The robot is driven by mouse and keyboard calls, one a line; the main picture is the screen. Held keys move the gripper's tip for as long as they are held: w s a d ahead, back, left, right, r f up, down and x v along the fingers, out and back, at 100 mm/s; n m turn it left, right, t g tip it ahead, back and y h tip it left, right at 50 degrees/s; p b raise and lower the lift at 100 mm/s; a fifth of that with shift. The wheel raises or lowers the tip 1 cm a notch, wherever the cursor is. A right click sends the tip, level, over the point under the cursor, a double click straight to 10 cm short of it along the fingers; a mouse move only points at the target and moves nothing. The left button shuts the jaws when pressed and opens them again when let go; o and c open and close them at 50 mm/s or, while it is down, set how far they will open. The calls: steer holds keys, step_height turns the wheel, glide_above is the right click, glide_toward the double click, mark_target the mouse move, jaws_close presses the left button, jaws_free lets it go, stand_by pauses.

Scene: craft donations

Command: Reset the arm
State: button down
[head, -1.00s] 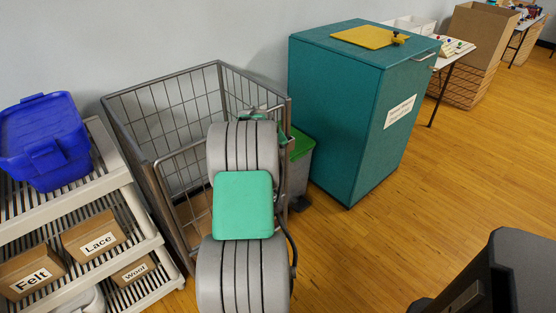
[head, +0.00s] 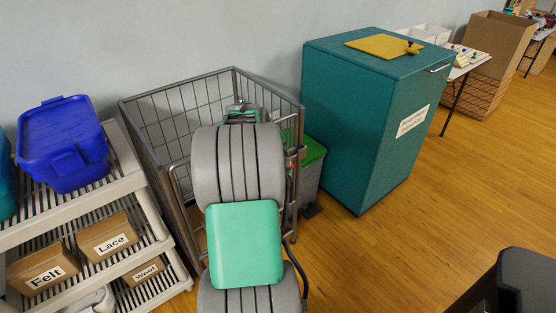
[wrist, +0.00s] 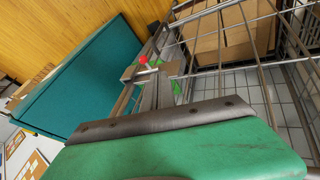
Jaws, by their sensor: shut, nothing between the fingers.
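My gripper (wrist: 156,80) shows in the wrist view beyond the green wrist cover, with its fingers together and nothing between them. It is close to the metal wire cage cart (head: 146,128); I cannot tell whether it touches the bars. In the head view my arm rises in front of the cart, bent, and its links hide the fingertips. The cart's bars also show in the wrist view (wrist: 242,66).
A shelf rack (head: 145,206) with a blue bin (head: 62,142) and boxes labelled Felt, Lace and Wool stands left. A green-lidded grey bin (head: 308,180) and a teal cabinet (head: 350,125) stand right of the cart.

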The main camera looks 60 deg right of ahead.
steer(key=shift+v, duration=0.75)
steer(key=w+a+r+n+t+y+p, duration=0.1)
steer(key=w+a+r+p, duration=0.25)
steer(key=a, duration=0.45)
steer(key=w+a+r+n+t+y+p, duration=0.1)
steer(key=w+a+r+p, duration=0.2)
steer(key=a, duration=0.6)
steer(key=w+a+r+n+y+p, duration=0.1)
steer(key=w+a+r, duration=0.35)
steer(key=a, duration=0.35)
steer(key=s+a+r+n+y+p, duration=0.1)
steer(key=s+a+r+p, duration=0.1)
steer(key=a, duration=0.6)
steer(key=s+a+r+n+y+p, duration=0.1)
steer(key=s+a, duration=0.3)
steer(key=a, duration=0.5)
steer(key=s+a+r+n+y+p, duration=0.1)
steer(key=s+a+r+n+p, duration=0.1)
steer(key=a, duration=0.6)
steer(key=shift+s+a+r+p, duration=0.3)
steer(key=shift+s+r+p, duration=0.1)
steer(key=shift+s+p, duration=0.35)
